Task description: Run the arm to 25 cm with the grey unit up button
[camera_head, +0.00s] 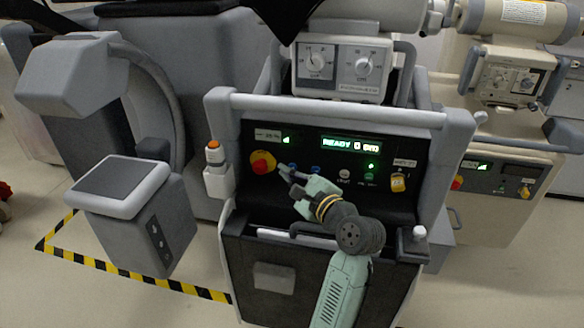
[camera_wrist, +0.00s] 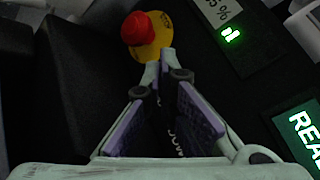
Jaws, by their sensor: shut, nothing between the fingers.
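The grey unit (camera_head: 338,117) is the middle cart, with a black sloped control panel. Its green display (camera_head: 352,144) reads READY 0 cm; part of it shows in the wrist view (camera_wrist: 304,132). Two small blue buttons (camera_head: 315,170) sit below and left of the display; the left one is partly hidden by my gripper. Their labels are too small to read in the head view. My gripper (camera_head: 284,171) is shut and empty over the panel's left part. In the wrist view its fingertips (camera_wrist: 166,68) are just below the red button, and letters like "DOW" show between the fingers.
A red stop button on a yellow disc (camera_head: 263,162) is close left of my fingertips; it also shows in the wrist view (camera_wrist: 138,30). White and green buttons and a yellow switch (camera_head: 398,182) are to the right. A beige unit (camera_head: 505,190) stands at the far right.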

